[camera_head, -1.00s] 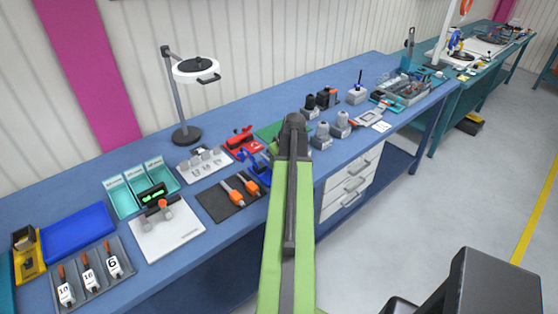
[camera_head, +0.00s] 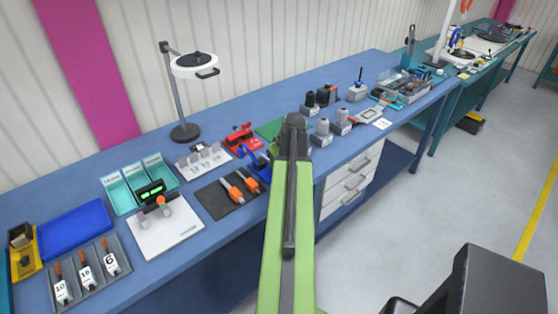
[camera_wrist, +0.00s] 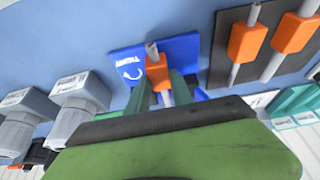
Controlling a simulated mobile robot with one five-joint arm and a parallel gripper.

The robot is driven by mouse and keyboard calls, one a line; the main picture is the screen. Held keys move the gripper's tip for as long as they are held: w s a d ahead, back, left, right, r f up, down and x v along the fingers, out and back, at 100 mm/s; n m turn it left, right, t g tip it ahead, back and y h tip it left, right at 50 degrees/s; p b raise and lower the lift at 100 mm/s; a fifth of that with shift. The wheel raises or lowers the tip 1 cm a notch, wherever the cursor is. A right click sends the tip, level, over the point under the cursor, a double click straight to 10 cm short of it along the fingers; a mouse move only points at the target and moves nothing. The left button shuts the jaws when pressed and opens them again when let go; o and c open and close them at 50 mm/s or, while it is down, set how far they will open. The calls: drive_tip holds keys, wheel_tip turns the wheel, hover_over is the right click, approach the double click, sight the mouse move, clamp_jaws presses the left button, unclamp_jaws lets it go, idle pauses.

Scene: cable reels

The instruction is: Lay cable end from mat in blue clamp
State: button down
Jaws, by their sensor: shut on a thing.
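My gripper (camera_wrist: 158,88) is shut on an orange-sleeved cable end (camera_wrist: 157,70) in the wrist view. The cable's grey tip points away past the fingers, over the blue clamp (camera_wrist: 184,48), which bears white lettering and a curved arrow. I cannot tell whether the cable end touches the clamp or is just above it. In the head view the blue clamp (camera_head: 257,160) is partly hidden by my arm, and so is the gripper. The dark mat (camera_head: 213,203) lies beside the clamp. Two more orange-sleeved cable ends (camera_head: 232,192) lie on it, also seen in the wrist view (camera_wrist: 247,41).
A red clamp (camera_head: 240,136) and a green pad (camera_head: 270,129) are behind the blue clamp. A grey holder (camera_head: 203,158) stands left of them. Grey-capped blocks (camera_head: 322,134) stand on the right, close to the gripper in the wrist view (camera_wrist: 77,107).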

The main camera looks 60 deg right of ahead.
drive_tip(key=c, duration=1.1)
unclamp_jaws()
drive_tip(key=shift+o, duration=0.2)
drive_tip(key=p+v, duration=1.6)
drive_tip(key=v, duration=0.1)
drive_tip(key=shift+r, duration=0.25)
drive_tip(key=shift+s, duration=0.1)
